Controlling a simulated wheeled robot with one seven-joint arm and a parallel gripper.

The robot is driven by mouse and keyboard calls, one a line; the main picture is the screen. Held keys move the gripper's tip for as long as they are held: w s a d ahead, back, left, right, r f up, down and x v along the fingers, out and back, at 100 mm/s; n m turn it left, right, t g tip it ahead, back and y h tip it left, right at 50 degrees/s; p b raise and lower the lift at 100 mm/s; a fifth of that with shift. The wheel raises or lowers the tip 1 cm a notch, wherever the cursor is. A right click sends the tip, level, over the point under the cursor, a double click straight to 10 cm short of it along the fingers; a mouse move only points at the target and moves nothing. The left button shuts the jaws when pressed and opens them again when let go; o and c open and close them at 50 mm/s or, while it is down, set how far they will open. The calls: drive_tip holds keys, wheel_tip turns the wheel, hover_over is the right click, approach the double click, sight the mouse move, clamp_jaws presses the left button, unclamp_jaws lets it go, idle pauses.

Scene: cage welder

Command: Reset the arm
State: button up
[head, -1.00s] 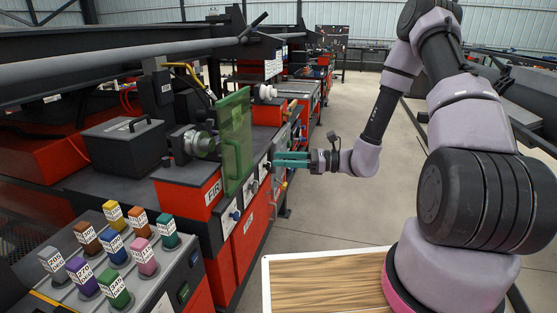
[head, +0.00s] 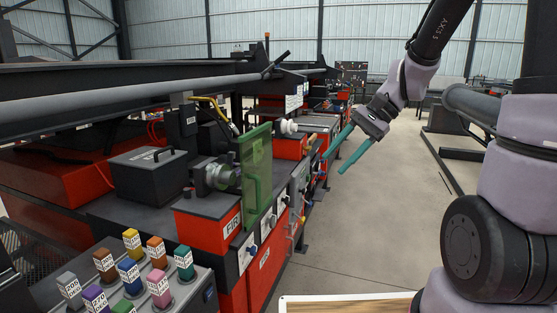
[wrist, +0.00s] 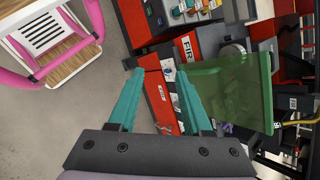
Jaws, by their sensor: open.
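My gripper (head: 343,157) has two long teal fingers, spread apart with nothing between them. In the head view it hangs in free air to the right of the machine row, over the aisle, with its fingers pointing down and left. In the wrist view my gripper (wrist: 160,85) is open in front of the red machine fronts. The green see-through guard (head: 257,175) stands upright on the machine, to the left of the fingers and apart from them. The guard also shows in the wrist view (wrist: 232,93), right of the fingers.
Several coloured labelled blocks (head: 130,275) sit on a grey panel at lower left. A dark box with a handle (head: 148,175) stands on the bench. A long grey pipe (head: 150,95) runs above the machines. The concrete floor (head: 385,225) right of the machines is clear.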

drive_tip(key=s+d+r+n+t+h, duration=0.1)
drive_tip(key=s+d+r+t+h, duration=0.2)
drive_tip(key=d+r+t, duration=0.1)
drive_tip(key=s+d+r+n+t+h, duration=0.2)
drive_tip(key=d+r, duration=0.4)
drive_tip(key=r, duration=0.3)
drive_tip(key=shift+s+d+r+t+h, duration=0.2)
drive_tip(key=shift+s+d+t+h, duration=0.25)
drive_tip(key=shift+s+t, duration=0.6)
